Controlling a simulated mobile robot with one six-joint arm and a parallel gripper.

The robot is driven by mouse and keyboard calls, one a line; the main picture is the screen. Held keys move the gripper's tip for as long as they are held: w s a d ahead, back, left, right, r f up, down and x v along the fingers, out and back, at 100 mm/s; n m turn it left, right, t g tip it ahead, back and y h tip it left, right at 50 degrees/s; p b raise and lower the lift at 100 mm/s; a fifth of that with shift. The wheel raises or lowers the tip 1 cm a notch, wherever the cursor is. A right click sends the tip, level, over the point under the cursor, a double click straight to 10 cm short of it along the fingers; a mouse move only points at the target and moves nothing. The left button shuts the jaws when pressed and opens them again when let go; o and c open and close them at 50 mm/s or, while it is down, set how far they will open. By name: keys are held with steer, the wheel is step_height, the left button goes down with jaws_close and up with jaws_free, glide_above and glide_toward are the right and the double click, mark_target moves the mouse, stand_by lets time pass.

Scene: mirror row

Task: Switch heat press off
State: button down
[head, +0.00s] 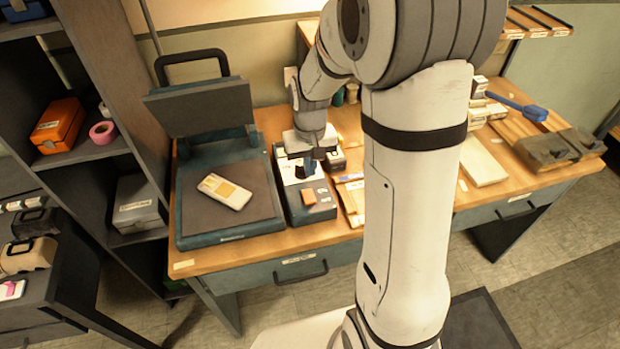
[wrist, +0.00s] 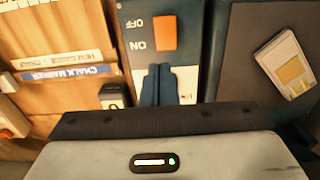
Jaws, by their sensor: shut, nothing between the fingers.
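The heat press (head: 228,195) stands at the left of the bench with its lid (head: 200,107) raised. Beside it is its control box (head: 292,208), which has an orange rocker switch (head: 309,196). In the wrist view the switch (wrist: 165,33) sits beside upside-down OFF and ON lettering, with ON on the side nearer my fingers. I cannot tell which side of the rocker is pressed. My gripper (wrist: 158,70) is shut and empty, with its blue fingertips just short of the switch. In the head view my gripper (head: 307,172) is over the box, behind the switch.
A white and yellow item (head: 225,191) lies on the press's lower plate, which also shows in the wrist view (wrist: 240,90). A chalk marker box (wrist: 68,73) lies on the bench on the box's other side. A dark shelf (head: 90,160) stands at the left.

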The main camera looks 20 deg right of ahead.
mark_target(310, 188)
steer(key=shift+f, duration=2.55)
steer(key=shift+p, duration=0.3)
steer(key=shift+w+f+g, duration=0.1)
steer(key=shift+f+g, duration=0.1)
steer(key=shift+g, duration=0.1)
steer(key=shift+s+r, duration=0.4)
steer(key=shift+s, duration=0.35)
step_height(310, 188, up, 14)
steer(key=w+p, duration=0.2)
steer(key=shift+w, duration=0.25)
